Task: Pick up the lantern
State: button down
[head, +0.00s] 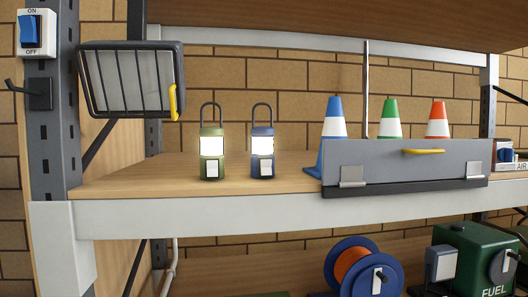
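Two lanterns stand upright on the wooden shelf, left of its middle. The green lantern (212,145) is on the left and the blue lantern (262,145) is close to its right, with a gap between them. Each has a looped handle on top, a bright white lit band and a small white panel near its base. My gripper is not in the head view.
A grey flap (400,165) with a yellow handle stands before blue, green and orange cones on the right. A caged lamp (133,80) hangs at the left post. A cable reel (364,268) and green fuel box (474,262) sit below. Shelf left of the lanterns is clear.

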aim_at(262, 136)
jog(key=i+j+z, duration=0.1)
jog(key=j+z, duration=0.15)
jog(key=i+j+z, duration=0.2)
jog(key=j, duration=0.3)
jog(key=j+z, duration=0.25)
jog(key=k+j, duration=0.05)
jog(key=j, duration=0.05)
